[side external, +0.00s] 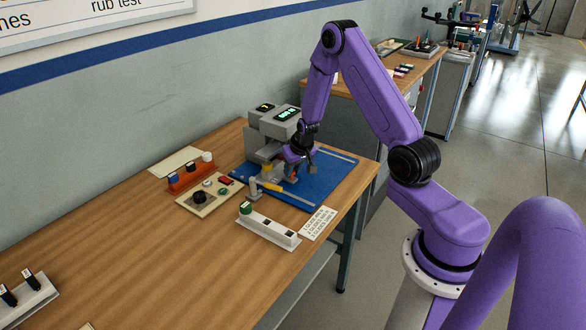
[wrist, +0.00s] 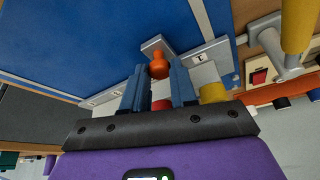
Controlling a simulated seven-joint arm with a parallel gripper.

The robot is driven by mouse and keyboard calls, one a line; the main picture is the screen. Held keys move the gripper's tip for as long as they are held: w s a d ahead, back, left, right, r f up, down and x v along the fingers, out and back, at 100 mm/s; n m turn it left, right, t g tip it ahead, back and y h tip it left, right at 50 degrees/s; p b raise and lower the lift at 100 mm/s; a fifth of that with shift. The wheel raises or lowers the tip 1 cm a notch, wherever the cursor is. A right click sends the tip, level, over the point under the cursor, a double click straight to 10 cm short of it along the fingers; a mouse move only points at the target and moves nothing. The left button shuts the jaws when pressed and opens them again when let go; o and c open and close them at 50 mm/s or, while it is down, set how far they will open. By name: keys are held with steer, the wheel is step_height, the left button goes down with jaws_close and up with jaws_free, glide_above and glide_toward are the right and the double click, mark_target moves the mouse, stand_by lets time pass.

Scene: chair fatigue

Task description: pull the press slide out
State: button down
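The grey press (side external: 272,128), with a lit green display, stands on a blue mat (side external: 325,178) near the wall. My gripper (side external: 300,160) is low in front of it and hides part of its front. In the wrist view, an orange knob (wrist: 158,68) rises from a grey piece (wrist: 152,47), which looks like the press slide's handle end. My gripper's two fingers (wrist: 158,75) are apart, with the knob between or just beyond their tips. A gap shows on each side of the knob. Contact is not visible.
A yellow-handled lever (side external: 268,186) stands close to the gripper's left. A cream control panel (side external: 208,195), an orange rack (side external: 190,175) and a long white block (side external: 268,230) lie nearby. The wooden table's (side external: 130,240) front left is mostly clear.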

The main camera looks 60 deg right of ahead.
steer(key=s, duration=1.4)
steer(key=shift+s, duration=0.35)
steer(key=c, duration=0.9)
jaws_free()
steer(key=shift+w+r, duration=0.1)
steer(key=shift+r, duration=0.05)
steer(key=shift+r, duration=0.15)
steer(key=shift+s+a+r, duration=0.1)
steer(key=shift+s+r, duration=0.2)
steer(key=shift+r, duration=0.3)
step_height(320, 180, up, 8)
steer(key=shift+s, duration=0.3)
